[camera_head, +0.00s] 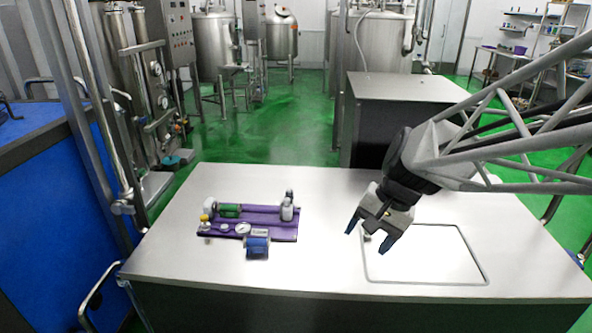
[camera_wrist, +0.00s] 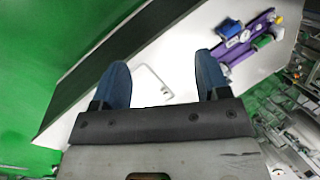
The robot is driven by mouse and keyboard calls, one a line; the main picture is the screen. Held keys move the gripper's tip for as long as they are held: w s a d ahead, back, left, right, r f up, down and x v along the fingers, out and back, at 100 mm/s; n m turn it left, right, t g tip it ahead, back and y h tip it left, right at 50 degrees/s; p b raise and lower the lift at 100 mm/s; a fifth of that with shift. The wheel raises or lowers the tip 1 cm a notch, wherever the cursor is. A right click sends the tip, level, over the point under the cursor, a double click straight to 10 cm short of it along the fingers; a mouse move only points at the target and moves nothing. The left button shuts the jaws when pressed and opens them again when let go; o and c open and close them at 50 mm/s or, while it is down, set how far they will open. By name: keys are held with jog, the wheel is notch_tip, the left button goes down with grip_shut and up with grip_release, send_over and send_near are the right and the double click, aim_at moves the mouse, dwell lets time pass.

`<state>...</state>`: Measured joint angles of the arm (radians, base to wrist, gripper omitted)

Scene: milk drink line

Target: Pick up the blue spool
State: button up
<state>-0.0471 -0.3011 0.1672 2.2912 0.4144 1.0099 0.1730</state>
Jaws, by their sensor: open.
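The blue spool (camera_head: 257,245) lies on the pale table at the front edge of a purple board (camera_head: 208,229). In the wrist view the blue spool (camera_wrist: 230,27) shows at the upper right, beside the purple board (camera_wrist: 244,47). My gripper (camera_head: 369,241) is open and empty above the table, well to the right of the spool, over the left part of a rounded outline on the tabletop. Its two blue fingers (camera_wrist: 160,84) stand wide apart in the wrist view with only the tabletop between them.
A green cylinder (camera_head: 229,210), a white bottle-like part (camera_head: 287,210) and a round gauge (camera_head: 243,228) sit on the board. The table (camera_head: 320,200) is clear between board and gripper. A dark-sided steel cabinet (camera_head: 400,87) stands behind the table. A blue panel (camera_head: 40,210) is at left.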

jog(key=w+a+f+m+g+y, duration=0.1)
jog(key=w+a+f+m+y, duration=0.1)
jog(key=w+a+f, duration=0.35)
jog(key=w+a+f+m+y, duration=0.2)
jog(key=w+a+f, duration=0.1)
jog(key=w, duration=0.5)
jog(key=w+a+f+m+g+y, duration=0.1)
jog(key=w+a+f+m, duration=0.1)
jog(key=w+a+f, duration=0.35)
jog(key=m+t+y, duration=0.1)
jog(key=m+y, duration=0.4)
jog(key=m, duration=0.2)
send_near(257, 239)
jog(key=shift+a, duration=0.35)
jog(key=shift+s+h, duration=0.1)
jog(key=shift+h, duration=0.2)
jog(key=shift+x, duration=1.25)
jog(key=shift+a, duration=0.1)
jog(key=shift+x, duration=2.55)
